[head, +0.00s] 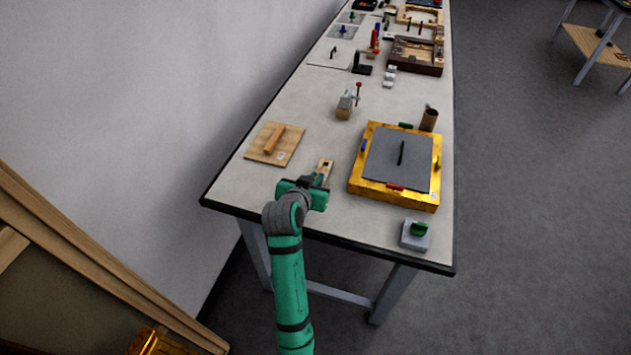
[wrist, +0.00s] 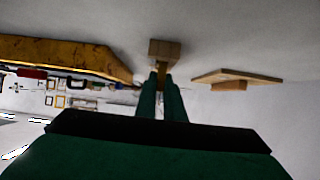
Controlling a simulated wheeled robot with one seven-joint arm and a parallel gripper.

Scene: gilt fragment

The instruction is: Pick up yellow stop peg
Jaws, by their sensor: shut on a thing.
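My gripper (head: 320,181) is low over the near part of the bench, at a small pale wooden block (head: 326,167). In the wrist view, my gripper (wrist: 161,82) has its two green fingers close together on a small yellowish piece (wrist: 161,76), which appears to be the yellow stop peg. The wooden block (wrist: 164,49) is right at the fingertips, and the piece meets it; I cannot tell whether it is in the block or free of it. The fingers hide most of the piece. Another small yellow piece (head: 438,161) is on the gilt frame's right side.
The gilt frame (head: 365,189) with a grey panel (head: 385,170) lies to the right. A wooden board (head: 262,153) with a bar lies to the left. A grey block with a green top (head: 415,236) is at the near right corner. Several tools stand farther back.

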